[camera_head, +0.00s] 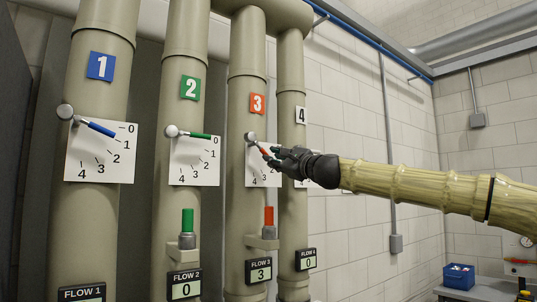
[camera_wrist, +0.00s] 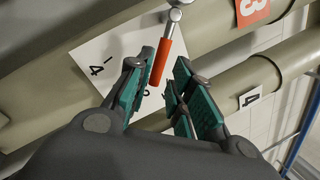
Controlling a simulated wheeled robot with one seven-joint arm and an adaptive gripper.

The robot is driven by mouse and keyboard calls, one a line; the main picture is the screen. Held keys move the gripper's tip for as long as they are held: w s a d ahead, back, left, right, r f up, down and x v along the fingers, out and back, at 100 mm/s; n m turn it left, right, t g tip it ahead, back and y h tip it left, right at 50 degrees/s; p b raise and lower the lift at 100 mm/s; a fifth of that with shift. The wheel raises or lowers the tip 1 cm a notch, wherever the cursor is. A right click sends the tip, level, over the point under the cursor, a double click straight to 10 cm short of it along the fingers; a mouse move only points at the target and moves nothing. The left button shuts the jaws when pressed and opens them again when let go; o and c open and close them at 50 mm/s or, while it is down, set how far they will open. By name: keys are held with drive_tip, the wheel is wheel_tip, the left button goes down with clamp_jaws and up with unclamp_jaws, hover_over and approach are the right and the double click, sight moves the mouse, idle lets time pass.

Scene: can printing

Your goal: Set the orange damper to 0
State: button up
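The orange damper lever (camera_head: 263,151) is on pipe 3, pivoting at the upper left of its white dial plate (camera_head: 257,178) and tilting down to the right. The dial's 4 and 3 show; my gripper hides its right part. My gripper (camera_head: 271,157) is at the lever's free end. In the wrist view, the orange lever (camera_wrist: 161,62) reaches between the tips of my gripper (camera_wrist: 160,88), closer to the left finger. The fingers are apart, with a gap between the lever and the right finger. Whether the left finger touches the lever I cannot tell.
The flow 3 display (camera_head: 259,271) reads 3. The blue lever (camera_head: 102,129) and green lever (camera_head: 200,135) are on pipes to the left. Pipe 4 (camera_head: 291,90) stands close behind my gripper. An orange upright cylinder (camera_head: 268,216) sits below dial 3. A blue bin (camera_head: 459,276) is at lower right.

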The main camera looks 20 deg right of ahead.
drive_tip(key=shift+p+x, duration=0.65)
drive_tip(key=shift+x, duration=1.35)
drive_tip(key=shift+w+f, duration=0.1)
clamp_jaws()
